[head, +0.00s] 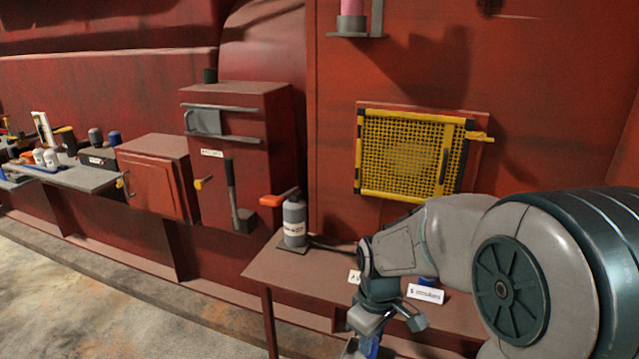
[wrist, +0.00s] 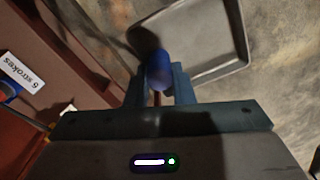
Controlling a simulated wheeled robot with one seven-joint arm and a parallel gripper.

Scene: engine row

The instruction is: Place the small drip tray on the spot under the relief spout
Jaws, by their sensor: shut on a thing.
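In the wrist view my gripper (wrist: 160,78) is shut on a rounded blue grip (wrist: 159,66). The small drip tray (wrist: 228,70), grey, shallow and with a raised rim, extends just beyond the grip, over the concrete floor. The grip appears to belong to the tray, but the join is hidden. In the head view my gripper (head: 388,322) points down at the front edge of the red bench, with a bit of blue below it. Only a grey sliver of the tray may show there, at the bottom edge. I cannot make out the relief spout or the spot under it for certain.
A grey labelled cylinder (head: 295,222) stands on the red bench (head: 290,268), left of my arm. A white sign (head: 425,293) stands on the bench behind my gripper. A yellow mesh guard (head: 408,152) is on the wall. A shelf (head: 88,178) at left holds several small items.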

